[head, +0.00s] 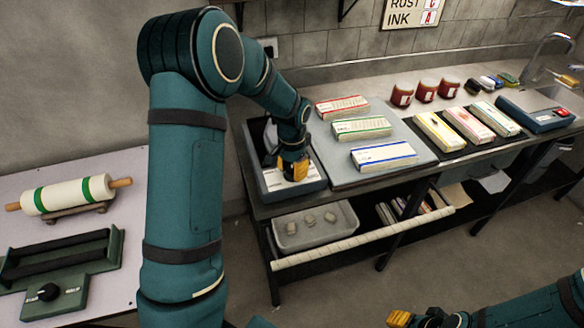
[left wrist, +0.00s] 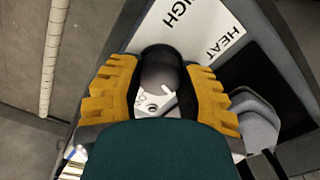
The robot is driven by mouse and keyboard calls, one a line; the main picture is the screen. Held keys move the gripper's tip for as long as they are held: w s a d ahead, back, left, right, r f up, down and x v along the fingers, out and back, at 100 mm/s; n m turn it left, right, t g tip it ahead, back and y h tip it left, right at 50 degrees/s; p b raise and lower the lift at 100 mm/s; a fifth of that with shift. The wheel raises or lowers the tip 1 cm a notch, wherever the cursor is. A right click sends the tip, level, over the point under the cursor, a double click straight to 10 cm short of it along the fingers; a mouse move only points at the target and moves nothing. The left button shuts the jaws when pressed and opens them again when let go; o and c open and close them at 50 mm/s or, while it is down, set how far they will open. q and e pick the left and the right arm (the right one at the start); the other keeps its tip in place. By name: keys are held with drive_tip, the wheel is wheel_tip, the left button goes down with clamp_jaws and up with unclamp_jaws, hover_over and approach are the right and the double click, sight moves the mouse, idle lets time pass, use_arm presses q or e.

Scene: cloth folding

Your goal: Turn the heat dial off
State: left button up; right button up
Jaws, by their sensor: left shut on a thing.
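The heat dial (left wrist: 160,74) is a dark round knob in the left wrist view, beside a white panel (left wrist: 182,22) lettered "HEAT" and "HIGH". It sits on a grey-blue unit (head: 289,191) on the bench in the head view, where my gripper hides the dial. My left gripper (left wrist: 160,92), with yellow fingers, is shut on the dial, one finger on each side. It also shows in the head view (head: 294,167). The dial's pointer is not clear. My right gripper (head: 399,318) is at the bottom edge of the head view, away from the bench, and partly cut off.
A grey board (head: 335,178) with several boxes lies right of the unit. Red jars (head: 425,90) and a blue scale-like device (head: 537,108) stand farther right. A grey bin (head: 315,238) is on the shelf below. A left table holds a roller (head: 68,195) and a green frame (head: 60,260).

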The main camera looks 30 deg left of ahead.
sight(292, 169)
use_arm(q)
drive_tip(key=shift+n, duration=1.6)
drive_tip(key=shift+n+p, duration=0.3)
drive_tip(key=o, duration=1.3)
drive_tip(key=shift+c, duration=0.2)
wheel_tip(292, 169, up, 12)
